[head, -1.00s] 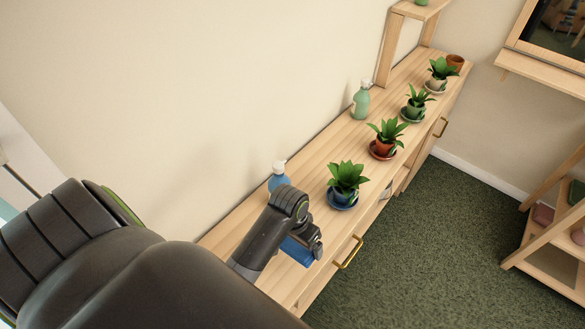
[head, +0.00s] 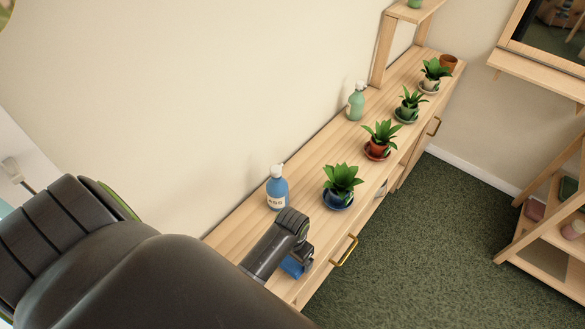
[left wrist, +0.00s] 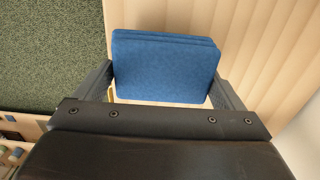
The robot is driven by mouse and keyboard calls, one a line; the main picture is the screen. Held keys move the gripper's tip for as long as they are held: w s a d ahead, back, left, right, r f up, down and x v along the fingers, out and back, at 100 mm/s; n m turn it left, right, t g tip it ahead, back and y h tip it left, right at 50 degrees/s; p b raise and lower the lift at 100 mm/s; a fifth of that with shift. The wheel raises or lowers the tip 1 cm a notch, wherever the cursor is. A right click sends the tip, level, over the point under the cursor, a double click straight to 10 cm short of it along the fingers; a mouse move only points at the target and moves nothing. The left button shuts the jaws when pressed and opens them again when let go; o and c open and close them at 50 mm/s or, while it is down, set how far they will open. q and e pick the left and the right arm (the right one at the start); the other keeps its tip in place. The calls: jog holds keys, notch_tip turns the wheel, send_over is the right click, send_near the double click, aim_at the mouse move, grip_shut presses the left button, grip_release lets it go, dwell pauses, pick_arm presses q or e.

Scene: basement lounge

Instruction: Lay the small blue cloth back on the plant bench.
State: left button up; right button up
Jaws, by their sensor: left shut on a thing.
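The small blue cloth (left wrist: 165,68) is folded into a flat pad and sits between the two fingers of my left gripper (left wrist: 168,85) in the left wrist view. In the head view, my left gripper (head: 298,262) is over the near end of the plant bench (head: 318,132), with a bit of the blue cloth (head: 292,267) showing below it. The gripper is shut on the cloth. Wood planks show behind the cloth in the wrist view; I cannot tell whether it touches the bench top. My right gripper is not in view.
Farther along are a red-potted plant (head: 380,140), a green bottle (head: 356,103) and more plants. A drawer handle (head: 346,251) is on the bench front.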

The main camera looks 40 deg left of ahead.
pick_arm(q)
jog(key=shift+f, duration=1.15)
jog(key=shift+f, duration=0.1)
jog(key=o, duration=0.7)
notch_tip(320, 180, up, 12)
jog(key=shift+r+b, duration=0.1)
jog(key=shift+b, duration=0.65)
jog(key=shift+s, duration=0.1)
